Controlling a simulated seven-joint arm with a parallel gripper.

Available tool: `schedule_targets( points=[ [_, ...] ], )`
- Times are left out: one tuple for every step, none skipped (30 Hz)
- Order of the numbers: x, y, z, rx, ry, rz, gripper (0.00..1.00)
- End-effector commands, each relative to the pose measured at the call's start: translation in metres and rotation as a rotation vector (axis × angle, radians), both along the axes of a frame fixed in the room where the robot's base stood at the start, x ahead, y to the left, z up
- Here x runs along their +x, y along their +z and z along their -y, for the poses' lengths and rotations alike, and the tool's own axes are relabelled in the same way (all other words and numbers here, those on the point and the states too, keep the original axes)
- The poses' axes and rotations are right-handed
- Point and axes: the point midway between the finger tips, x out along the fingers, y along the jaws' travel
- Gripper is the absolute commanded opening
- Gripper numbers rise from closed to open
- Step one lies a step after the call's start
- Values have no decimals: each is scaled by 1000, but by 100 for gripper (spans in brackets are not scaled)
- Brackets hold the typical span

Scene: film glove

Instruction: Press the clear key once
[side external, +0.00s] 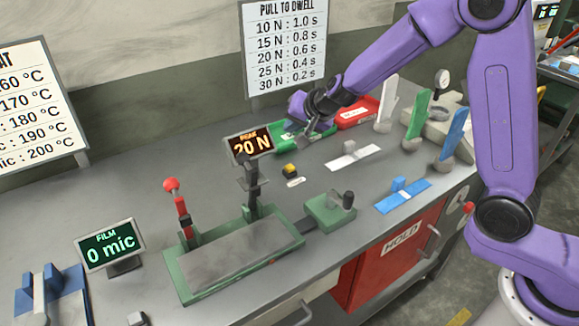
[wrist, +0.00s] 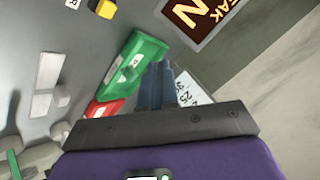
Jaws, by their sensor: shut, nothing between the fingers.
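The clear key is a small yellow key on a black base (side external: 290,169), on the grey bench in front of the "PEAK 20 N" display (side external: 250,145). A small white label (side external: 295,182) lies beside it, too small to read fully. In the wrist view the yellow key (wrist: 103,8) is cut by the top edge, and its label (wrist: 72,3) shows only a last "R". My gripper (side external: 314,128) is behind and above the key, apart from it, over the green bin. In the wrist view its fingers (wrist: 158,84) are together and empty.
A green bin (side external: 282,133) and a red bin (side external: 358,112) stand at the back. A green press with a red-knobbed lever (side external: 173,186) stands in front of the key. A white fixture (side external: 352,156) lies to its right. Bare bench surrounds the key.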

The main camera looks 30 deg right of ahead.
Motion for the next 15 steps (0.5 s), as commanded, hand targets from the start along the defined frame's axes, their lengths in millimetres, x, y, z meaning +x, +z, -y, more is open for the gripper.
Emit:
schedule_targets(
  points=[
    [0, 0, 0, 0, 0, 0, 0],
    [0, 0, 0, 0, 0, 0, 0],
    [0, 0, 0, 0, 0, 0, 0],
    [0, 0, 0, 0, 0, 0, 0],
    [0, 0, 0, 0, 1, -1, 0],
    [0, 0, 0, 0, 1, -1, 0],
    [0, -1, 0, 0, 0, -1, 0],
    [0, -2, 0, 0, 0, -1, 0],
    [0, -3, 1, -1, 1, -3, 0],
    [0, -5, 0, -2, 1, -3, 0],
    [0, -6, 0, -3, 0, -4, 0],
    [0, -8, 1, -4, -1, -4, 0],
    [0, -10, 1, -4, -1, -5, 0],
    [1, -12, 1, -5, 0, -4, 0],
    [1, -16, 1, -5, 0, -6, 0]
  ],
)
